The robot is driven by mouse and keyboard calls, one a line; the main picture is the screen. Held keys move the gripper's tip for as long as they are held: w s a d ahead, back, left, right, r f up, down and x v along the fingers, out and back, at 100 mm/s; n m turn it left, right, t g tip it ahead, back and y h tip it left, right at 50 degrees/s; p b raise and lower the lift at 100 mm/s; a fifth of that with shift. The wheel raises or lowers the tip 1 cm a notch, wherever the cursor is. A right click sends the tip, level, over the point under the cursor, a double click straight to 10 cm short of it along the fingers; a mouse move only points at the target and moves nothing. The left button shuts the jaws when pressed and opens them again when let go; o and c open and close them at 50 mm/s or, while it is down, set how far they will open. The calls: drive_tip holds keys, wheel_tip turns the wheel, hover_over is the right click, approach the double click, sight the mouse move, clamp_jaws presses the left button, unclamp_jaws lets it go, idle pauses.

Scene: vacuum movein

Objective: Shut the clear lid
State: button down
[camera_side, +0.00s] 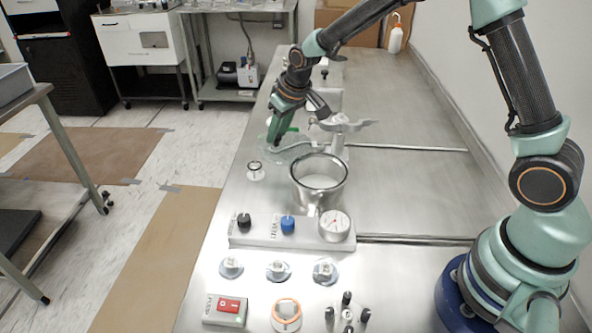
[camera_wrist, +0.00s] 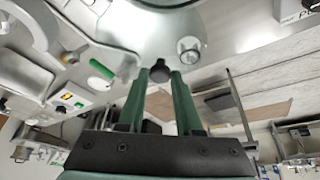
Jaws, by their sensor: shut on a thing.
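The clear lid (camera_side: 291,150) is a see-through disc. It lies swung out behind and to the left of the round steel chamber (camera_side: 319,182), whose mouth is open. A pale hinge arm (camera_side: 340,124) stands behind the chamber. My gripper (camera_side: 276,141) is at the lid's left edge. In the wrist view, the green fingers of my gripper (camera_wrist: 160,76) are shut on a dark knob (camera_wrist: 158,72) at what looks like the lid's edge. Part of the lid (camera_wrist: 155,28) shows above the fingers there. Its exact tilt is hard to tell.
A small round fitting (camera_side: 255,171) stands left of the chamber. A control block (camera_side: 292,231) with knobs and a gauge is in front. A switch box (camera_side: 226,310) and several valves are nearer. A green handle (camera_wrist: 101,69) shows left of my fingers. The right tabletop is clear.

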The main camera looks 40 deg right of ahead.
drive_tip(key=shift+d, duration=0.1)
drive_tip(key=shift+s+a+n, duration=0.3)
drive_tip(key=shift+s+n, duration=0.3)
drive_tip(key=shift+n, duration=0.1)
drive_tip(key=c, duration=0.6)
unclamp_jaws()
drive_tip(key=shift+a, duration=0.1)
drive_tip(key=v, duration=1.2)
